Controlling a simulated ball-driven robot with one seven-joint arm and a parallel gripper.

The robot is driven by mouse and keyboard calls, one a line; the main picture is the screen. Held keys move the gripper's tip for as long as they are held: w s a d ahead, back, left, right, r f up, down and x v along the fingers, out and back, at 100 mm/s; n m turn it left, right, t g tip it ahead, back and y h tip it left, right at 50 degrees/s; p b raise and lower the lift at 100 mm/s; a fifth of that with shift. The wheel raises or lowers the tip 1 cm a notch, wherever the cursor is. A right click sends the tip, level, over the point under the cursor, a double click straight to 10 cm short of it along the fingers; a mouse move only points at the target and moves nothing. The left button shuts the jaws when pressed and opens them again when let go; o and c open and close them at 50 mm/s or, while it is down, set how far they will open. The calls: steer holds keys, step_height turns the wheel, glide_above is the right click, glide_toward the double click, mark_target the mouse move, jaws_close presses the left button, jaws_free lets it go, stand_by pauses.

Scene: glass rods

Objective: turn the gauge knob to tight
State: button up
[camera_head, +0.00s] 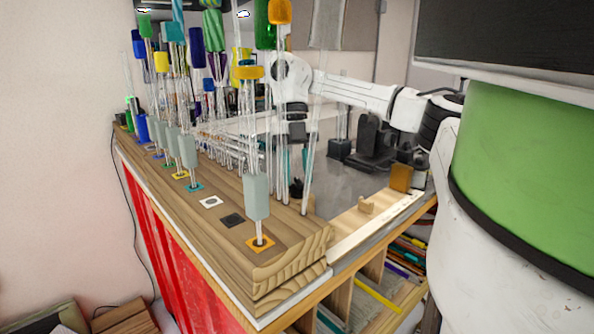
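My white arm reaches in from the right, behind the glass rods. My gripper (296,172) points down beyond the wooden rod rack (290,245). Two teal finger parts show apart with a gap between them, partly covered by clear rods. A small dark object (296,188) shows just below the fingers. I cannot tell whether it is the gauge knob or whether the fingers touch it. No gauge or knob marking can be read in this view.
Several upright glass rods with coloured tops crowd the rack. A grey-sleeved rod (256,196) stands at its near end. Shelves with coloured rods are below.

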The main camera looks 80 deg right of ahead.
steer(key=p+v, duration=0.1)
steer(key=v, duration=0.9)
steer(key=shift+d+r, duration=0.15)
steer(key=shift+r, duration=0.25)
steer(key=shift+o, duration=0.4)
